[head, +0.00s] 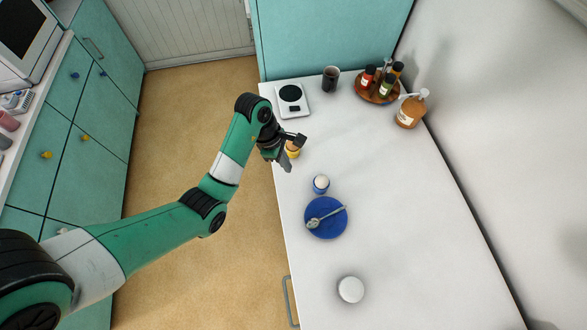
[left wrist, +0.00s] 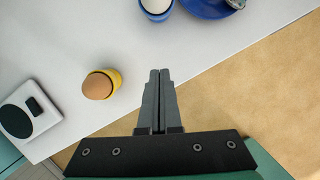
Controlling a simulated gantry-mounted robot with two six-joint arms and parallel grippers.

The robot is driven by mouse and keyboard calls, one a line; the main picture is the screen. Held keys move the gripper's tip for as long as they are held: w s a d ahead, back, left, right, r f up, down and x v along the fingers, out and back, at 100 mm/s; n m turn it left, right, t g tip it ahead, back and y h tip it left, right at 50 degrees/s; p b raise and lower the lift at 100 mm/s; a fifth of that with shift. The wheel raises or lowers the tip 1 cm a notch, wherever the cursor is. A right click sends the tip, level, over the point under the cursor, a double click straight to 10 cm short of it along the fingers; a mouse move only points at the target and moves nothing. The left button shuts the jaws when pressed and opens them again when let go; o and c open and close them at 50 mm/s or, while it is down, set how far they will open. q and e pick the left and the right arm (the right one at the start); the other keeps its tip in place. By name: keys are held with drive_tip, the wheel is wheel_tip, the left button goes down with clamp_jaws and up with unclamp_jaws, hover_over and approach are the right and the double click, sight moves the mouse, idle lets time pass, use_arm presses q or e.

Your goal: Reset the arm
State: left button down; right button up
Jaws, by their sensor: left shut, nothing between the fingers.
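My left arm (head: 150,240) reaches in from the left in the head view. Its gripper (head: 286,164) is at the counter's left edge, close to a yellow egg cup (head: 293,151) with a brown egg. In the left wrist view, the left gripper (left wrist: 159,76) has its two dark fingers together with nothing between them. The yellow egg cup (left wrist: 113,76) and brown egg (left wrist: 97,87) stand upright to the left of the fingers, apart from them. My right arm is not in view.
On the white counter (head: 400,220) are a blue egg cup (head: 321,188) with a white egg, a blue plate (head: 326,230) with a spoon, and a white round object (head: 351,289). A scale (head: 292,100), dark cup (head: 330,78), bottle tray (head: 362,92) and pump bottle (head: 408,112) stand farther back.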

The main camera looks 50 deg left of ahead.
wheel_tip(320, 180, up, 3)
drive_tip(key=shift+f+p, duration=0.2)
drive_tip(key=shift+p, duration=0.65)
